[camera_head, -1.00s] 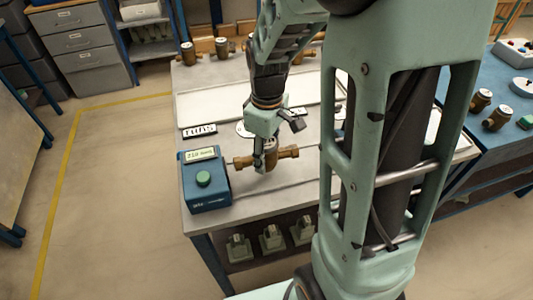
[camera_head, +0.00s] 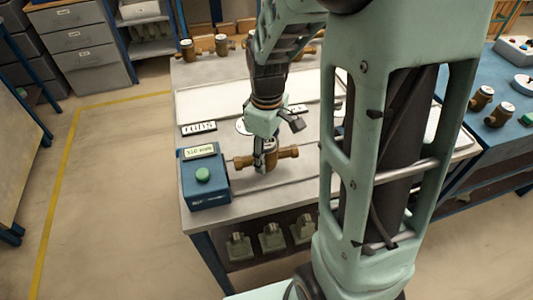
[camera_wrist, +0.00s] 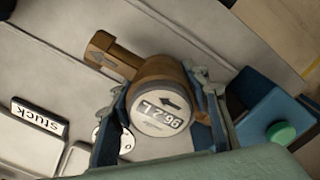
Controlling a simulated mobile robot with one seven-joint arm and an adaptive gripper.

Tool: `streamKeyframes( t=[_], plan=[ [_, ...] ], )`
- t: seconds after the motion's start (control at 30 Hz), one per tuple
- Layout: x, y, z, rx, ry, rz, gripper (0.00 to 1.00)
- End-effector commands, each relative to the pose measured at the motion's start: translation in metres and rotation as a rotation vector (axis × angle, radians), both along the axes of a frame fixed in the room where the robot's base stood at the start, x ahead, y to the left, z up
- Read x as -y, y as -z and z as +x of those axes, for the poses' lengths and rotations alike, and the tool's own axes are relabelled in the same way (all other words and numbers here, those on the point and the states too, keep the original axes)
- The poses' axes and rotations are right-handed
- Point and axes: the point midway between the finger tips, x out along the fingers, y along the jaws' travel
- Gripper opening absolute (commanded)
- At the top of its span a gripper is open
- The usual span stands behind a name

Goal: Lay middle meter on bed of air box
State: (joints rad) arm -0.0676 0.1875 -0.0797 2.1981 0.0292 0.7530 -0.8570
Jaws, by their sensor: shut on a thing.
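A brown meter (camera_head: 270,157) with pipe ends to both sides is held low over the bench, beside the blue air box (camera_head: 204,178) with its green button and small display. The air box (camera_wrist: 272,120) is at the right there. I cannot tell whether the meter touches its bed.
A "stuck" label plate (camera_wrist: 38,117) and a pale round disc (camera_head: 243,128) lie near the meter. More brown meters (camera_head: 190,52) stand at the bench's back edge. A blue table (camera_head: 500,140) with meters is at the right. Grey fittings (camera_head: 272,237) sit on the shelf below.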

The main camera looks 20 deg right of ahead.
Motion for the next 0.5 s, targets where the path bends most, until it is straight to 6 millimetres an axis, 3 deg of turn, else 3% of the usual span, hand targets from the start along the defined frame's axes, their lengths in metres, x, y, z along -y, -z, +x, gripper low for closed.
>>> streamKeyframes(
  t=[0.5],
  plan=[
    [0.000,0.014,0.001,0.001,0.000,0.000,0.00]
  ],
)
